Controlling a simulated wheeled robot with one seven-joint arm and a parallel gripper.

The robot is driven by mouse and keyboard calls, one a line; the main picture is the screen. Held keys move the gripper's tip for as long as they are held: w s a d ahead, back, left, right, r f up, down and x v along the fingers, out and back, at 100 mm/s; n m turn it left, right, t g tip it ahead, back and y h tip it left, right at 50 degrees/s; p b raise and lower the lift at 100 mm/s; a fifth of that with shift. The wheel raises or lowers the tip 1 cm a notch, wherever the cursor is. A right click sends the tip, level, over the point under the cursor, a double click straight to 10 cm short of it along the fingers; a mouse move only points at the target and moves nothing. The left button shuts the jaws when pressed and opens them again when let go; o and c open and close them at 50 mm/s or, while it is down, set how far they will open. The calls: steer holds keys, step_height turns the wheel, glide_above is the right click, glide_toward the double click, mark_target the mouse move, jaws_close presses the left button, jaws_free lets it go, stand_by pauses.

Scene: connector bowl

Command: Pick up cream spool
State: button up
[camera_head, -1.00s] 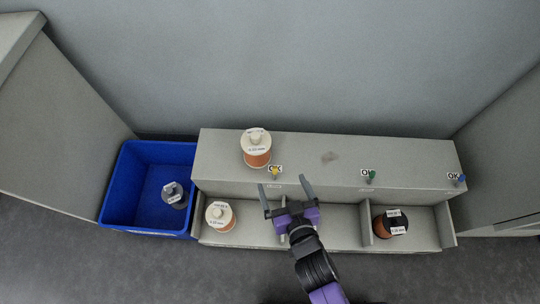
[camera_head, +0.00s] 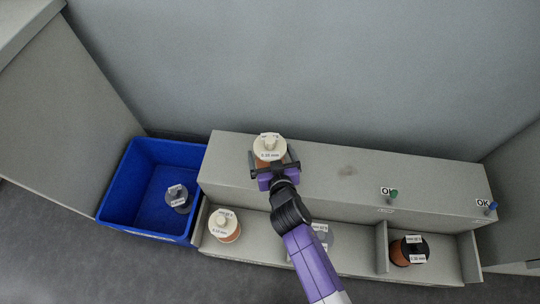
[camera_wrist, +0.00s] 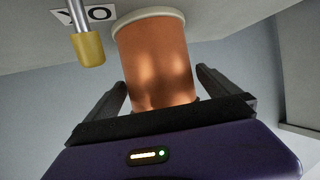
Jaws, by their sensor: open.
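A cream-topped spool (camera_head: 268,148) wound with copper wire stands upright on the upper ledge. It also shows in the wrist view (camera_wrist: 156,62), large and central. My gripper (camera_head: 271,161) is open at this spool, with one finger on each side of its lower part. In the wrist view my gripper (camera_wrist: 160,85) shows gaps beside the winding, and I see no closed grip. A second cream-topped spool (camera_head: 224,226) stands in the left lower compartment.
A yellow-tipped peg (camera_wrist: 88,48) is close to the spool's left in the wrist view. A blue bin (camera_head: 151,210) holds a grey spool (camera_head: 178,197). A grey spool (camera_head: 321,236) and a black-topped spool (camera_head: 409,251) occupy other compartments. The ledge's right part is mostly clear.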

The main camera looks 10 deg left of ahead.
steer(key=shift+w+a+f, duration=0.2)
steer(key=shift+w+f, duration=0.05)
steer(key=shift+w, duration=0.25)
steer(key=c, duration=1.6)
steer(key=shift+w+r, duration=0.1)
steer(key=shift+r, duration=0.15)
steer(key=shift+c, duration=1.2)
steer(key=shift+r, duration=0.1)
